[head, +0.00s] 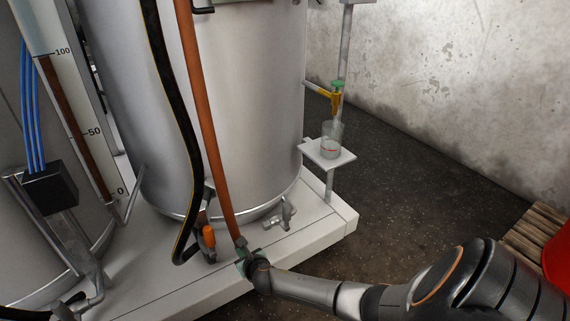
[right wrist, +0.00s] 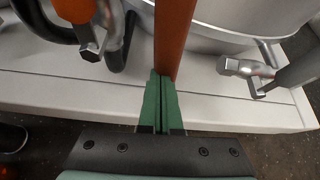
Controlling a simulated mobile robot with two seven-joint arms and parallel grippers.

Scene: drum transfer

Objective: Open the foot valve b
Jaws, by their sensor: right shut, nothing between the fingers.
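Two valve fittings show low on the steel drum, and I see no label that tells which is foot valve b. One is an orange-handled valve (head: 208,240) beside the black hose; its orange handle also shows in the right wrist view (right wrist: 75,10). The other is a bare metal fitting (head: 283,216) to its right, also in the right wrist view (right wrist: 245,70). My right gripper (head: 246,260) is shut and empty, its green fingertips (right wrist: 160,105) by the lower end of the orange hose (head: 205,120), between the two fittings. My left gripper is not in view.
The drum (head: 250,90) stands on a pale platform (head: 310,222). A black hose (head: 178,110) hangs left of the orange one. A glass beaker (head: 331,140) stands on a small shelf under a yellow tap (head: 333,101). The floor at right is clear up to a pallet (head: 528,240).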

